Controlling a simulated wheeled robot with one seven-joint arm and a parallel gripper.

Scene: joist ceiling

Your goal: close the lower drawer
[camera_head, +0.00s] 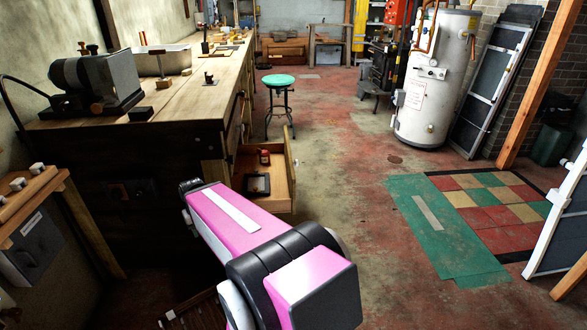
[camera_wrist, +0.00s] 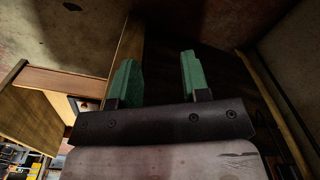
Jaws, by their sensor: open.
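An open wooden drawer (camera_head: 284,170) sticks out of the right side of the long workbench (camera_head: 160,115), below its top, in the head view. It holds a red item (camera_head: 264,157) and a dark flat case (camera_head: 257,185). My pink arm covers the near part of the drawer. My gripper is hidden in the head view. In the wrist view my gripper (camera_wrist: 156,80) has two green fingers set well apart with nothing held between them. Wooden panels and a brown wooden edge (camera_wrist: 60,82) show at the left there; I cannot tell whether they belong to the drawer.
A green-topped stool (camera_head: 278,82) stands beyond the drawer. A white water heater (camera_head: 432,90) and a green and red floor mat (camera_head: 450,230) are at the right. The concrete floor between bench and mat is clear. A vise-like machine (camera_head: 95,85) sits on the bench.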

